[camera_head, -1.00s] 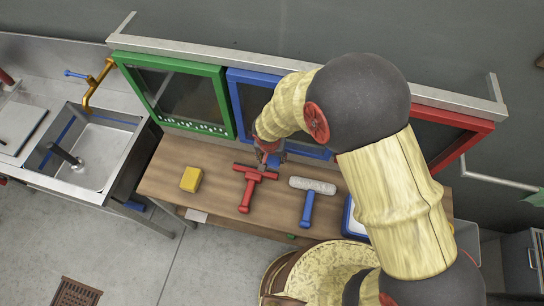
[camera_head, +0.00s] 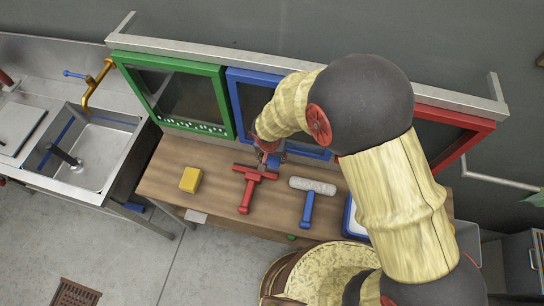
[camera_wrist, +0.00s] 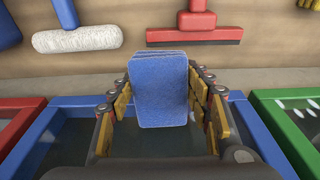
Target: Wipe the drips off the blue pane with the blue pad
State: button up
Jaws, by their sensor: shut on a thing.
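The blue pad (camera_wrist: 159,92) is held between the two fingers of my gripper (camera_head: 269,155), which is shut on it. In the wrist view the pad stands out in front of the blue pane's frame (camera_wrist: 255,132). The blue pane (camera_head: 252,104) leans at the back of the bench between the green and red panes, partly hidden by my arm. My gripper is at its lower edge; I cannot tell whether the pad touches the glass. No drips show clearly on the visible part of the blue pane.
The green-framed pane (camera_head: 180,66) at left has white drips along its bottom. The red-framed pane (camera_head: 460,122) is at right. On the wooden bench (camera_head: 160,183) lie a yellow sponge (camera_head: 190,179), a red squeegee (camera_head: 246,190) and a blue-handled white roller (camera_head: 311,187). A sink (camera_head: 95,155) stands left.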

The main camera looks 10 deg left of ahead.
jog(key=shift+w+a, duration=0.1)
jog(key=shift+a, duration=0.05)
jog(key=a+b, duration=0.3)
jog(key=a, duration=0.2)
jog(key=shift+a, duration=0.4)
jog(key=s+b, duration=0.3)
jog(key=s, duration=0.4)
jog(key=shift+a, duration=0.2)
dwell(0.4)
jog(key=shift+w, duration=0.1)
dwell(0.7)
